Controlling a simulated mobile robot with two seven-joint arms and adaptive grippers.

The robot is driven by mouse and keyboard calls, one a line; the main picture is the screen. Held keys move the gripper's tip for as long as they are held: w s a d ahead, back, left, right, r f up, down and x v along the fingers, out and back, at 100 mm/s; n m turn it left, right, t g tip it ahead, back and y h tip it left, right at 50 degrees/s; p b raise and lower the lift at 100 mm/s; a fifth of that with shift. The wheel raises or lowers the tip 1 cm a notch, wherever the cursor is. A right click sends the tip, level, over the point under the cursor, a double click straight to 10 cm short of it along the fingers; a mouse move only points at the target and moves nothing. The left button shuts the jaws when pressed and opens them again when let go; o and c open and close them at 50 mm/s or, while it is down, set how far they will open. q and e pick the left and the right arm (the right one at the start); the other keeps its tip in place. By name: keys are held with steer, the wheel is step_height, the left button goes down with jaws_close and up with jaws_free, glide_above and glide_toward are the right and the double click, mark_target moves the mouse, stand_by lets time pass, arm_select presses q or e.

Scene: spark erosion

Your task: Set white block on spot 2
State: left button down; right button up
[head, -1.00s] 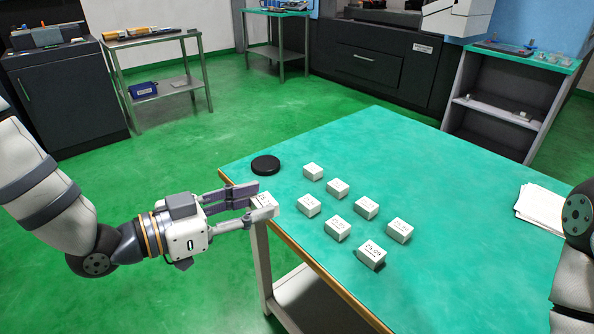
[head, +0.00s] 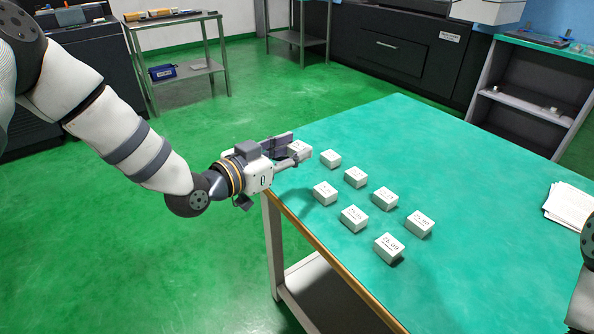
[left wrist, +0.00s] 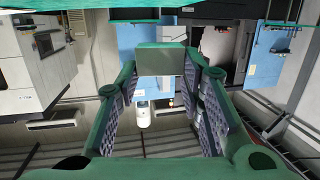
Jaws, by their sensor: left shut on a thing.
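My left gripper (head: 288,151) is shut on a white block (head: 299,148) at the left edge of the green table (head: 480,180). In the left wrist view the held block (left wrist: 160,60) sits between the two fingers of the left gripper (left wrist: 162,85) and looks green-tinted. Several other white blocks with printed numbers stand on the table, among them a front one (head: 389,248), a right one (head: 419,224) and a far one (head: 330,158). I cannot make out any marking for spot 2. My right gripper is out of view.
Papers (head: 570,205) lie at the table's right side. The table is bare between the blocks and the papers. Behind it stand a dark cabinet (head: 400,60) and a grey shelf unit (head: 525,105). A metal side table (head: 185,72) stands at the far left.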

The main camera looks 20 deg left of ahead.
arm_select(q)
glide_above(294, 181)
steer(key=s, duration=0.1)
step_height(294, 181, down, 5)
steer(key=shift+d+r+b, duration=0.1)
steer(key=shift+r+b, duration=0.05)
steer(key=shift+b, duration=0.3)
steer(key=f, duration=0.1)
steer(key=w+f, duration=0.1)
steer(key=f, duration=0.1)
steer(key=shift+f+b, duration=0.25)
steer(key=shift+b, duration=0.05)
steer(key=shift+r, duration=0.15)
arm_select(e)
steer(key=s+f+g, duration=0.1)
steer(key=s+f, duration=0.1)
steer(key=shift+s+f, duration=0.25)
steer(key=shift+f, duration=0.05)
arm_select(q)
steer(key=shift+f, duration=0.25)
steer(key=c, duration=1.1)
jaws_free()
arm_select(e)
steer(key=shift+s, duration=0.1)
